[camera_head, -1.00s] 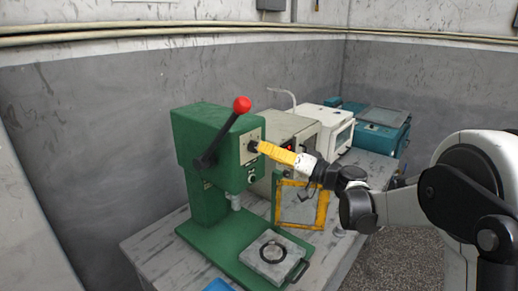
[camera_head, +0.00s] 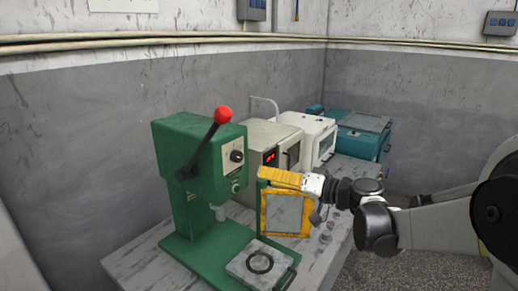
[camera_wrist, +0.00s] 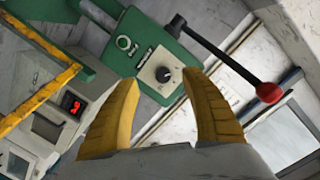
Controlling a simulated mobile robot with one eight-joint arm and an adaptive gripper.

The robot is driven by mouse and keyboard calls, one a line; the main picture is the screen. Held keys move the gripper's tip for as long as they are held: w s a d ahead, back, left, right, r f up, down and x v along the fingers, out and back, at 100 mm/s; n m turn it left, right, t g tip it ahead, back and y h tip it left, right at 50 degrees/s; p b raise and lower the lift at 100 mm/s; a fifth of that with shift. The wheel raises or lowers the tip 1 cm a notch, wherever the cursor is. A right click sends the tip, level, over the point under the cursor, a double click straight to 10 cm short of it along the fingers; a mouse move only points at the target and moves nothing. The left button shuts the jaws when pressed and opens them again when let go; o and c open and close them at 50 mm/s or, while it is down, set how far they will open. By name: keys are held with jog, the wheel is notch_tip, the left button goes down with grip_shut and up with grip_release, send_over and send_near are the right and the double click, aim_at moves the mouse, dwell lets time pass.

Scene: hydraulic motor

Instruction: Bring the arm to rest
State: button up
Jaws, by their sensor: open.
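My gripper (camera_head: 281,178) has yellow fingers and is in front of the yellow-framed panel in the head view, to the right of the green press (camera_head: 200,180). In the wrist view my gripper (camera_wrist: 165,95) shows two yellow fingers spread apart with nothing between them. Beyond the fingertips is the press face with a black knob (camera_wrist: 163,74) on a pale plate. The gripper is apart from the knob in the head view. The press lever with its red ball (camera_head: 222,115) points up to the right.
The yellow-framed panel (camera_head: 285,214) stands behind my gripper. A beige box with a red display (camera_head: 270,157), a white machine (camera_head: 318,137) and a teal machine (camera_head: 362,137) line the table's back. A square plate (camera_head: 260,262) lies on the press base. The air to the right is freer.

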jog(key=s+d+f+g+h+b, duration=0.1)
jog(key=s+d+f+h, duration=0.3)
jog(key=s, duration=0.5)
jog(key=s+d+f+m+g+h+b, duration=0.1)
jog(key=s+d+f+h, duration=0.3)
jog(key=s, duration=0.6)
jog(key=s+d+f+m+h+b, duration=0.1)
jog(key=s+d+f+h, duration=0.3)
jog(key=s+f, duration=0.3)
jog(key=s+h, duration=0.1)
jog(key=s, duration=0.2)
jog(key=shift+s+d+g+h+b, duration=0.2)
jog(key=shift+d+g+h+b, duration=0.1)
jog(key=shift+d+g+b, duration=0.1)
